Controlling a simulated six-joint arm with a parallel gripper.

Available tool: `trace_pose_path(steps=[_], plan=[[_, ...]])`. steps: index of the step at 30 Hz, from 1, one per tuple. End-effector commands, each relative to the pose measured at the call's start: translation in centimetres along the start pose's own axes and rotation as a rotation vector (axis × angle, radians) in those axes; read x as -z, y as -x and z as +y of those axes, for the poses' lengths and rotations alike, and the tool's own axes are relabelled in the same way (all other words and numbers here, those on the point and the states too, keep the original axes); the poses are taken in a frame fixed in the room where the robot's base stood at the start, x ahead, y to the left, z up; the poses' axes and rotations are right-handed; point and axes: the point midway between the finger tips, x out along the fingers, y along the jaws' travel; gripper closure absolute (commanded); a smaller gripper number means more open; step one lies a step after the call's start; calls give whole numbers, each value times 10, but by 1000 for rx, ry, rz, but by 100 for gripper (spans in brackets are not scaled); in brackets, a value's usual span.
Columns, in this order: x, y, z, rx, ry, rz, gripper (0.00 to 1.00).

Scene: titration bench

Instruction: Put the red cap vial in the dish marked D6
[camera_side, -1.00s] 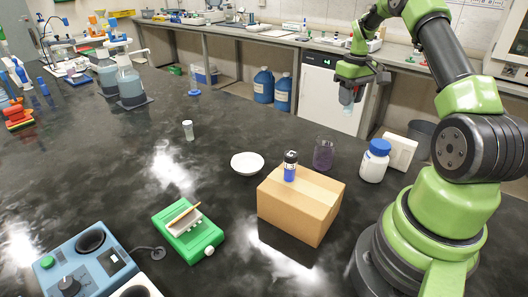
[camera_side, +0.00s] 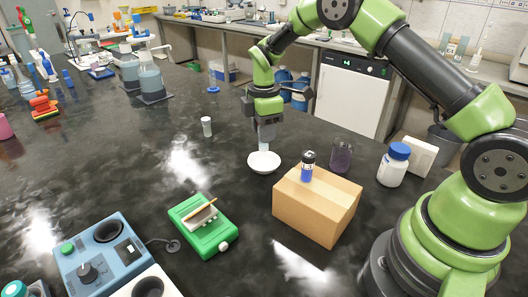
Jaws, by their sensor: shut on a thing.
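My gripper (camera_side: 266,133) points down over the white dish (camera_side: 263,162) in the middle of the bench. It is shut on a small pale, clear vial (camera_side: 264,147), whose lower end shows under the fingers, just above or at the dish. The fingers hide its cap, so no red shows. I cannot tell whether the vial touches the dish. No D6 mark can be read on the dish.
A white-capped vial (camera_side: 207,127) and green balance (camera_side: 201,225) stand left.

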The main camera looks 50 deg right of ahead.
Motion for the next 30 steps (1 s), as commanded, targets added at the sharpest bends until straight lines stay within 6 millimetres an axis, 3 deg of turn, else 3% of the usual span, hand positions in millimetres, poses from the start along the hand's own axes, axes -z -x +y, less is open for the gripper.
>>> trace_pose_path(steps=[12,24,25,27,28,30], plan=[[-1,-54,0,1,-4,1,92],[-1,-59,0,-1,-5,1,92],[-1,-60,0,-1,-5,1,68],[-1,-59,0,-1,-5,1,52],[-1,-59,0,-1,-5,1,45],[-1,-59,0,-1,-5,1,44]])
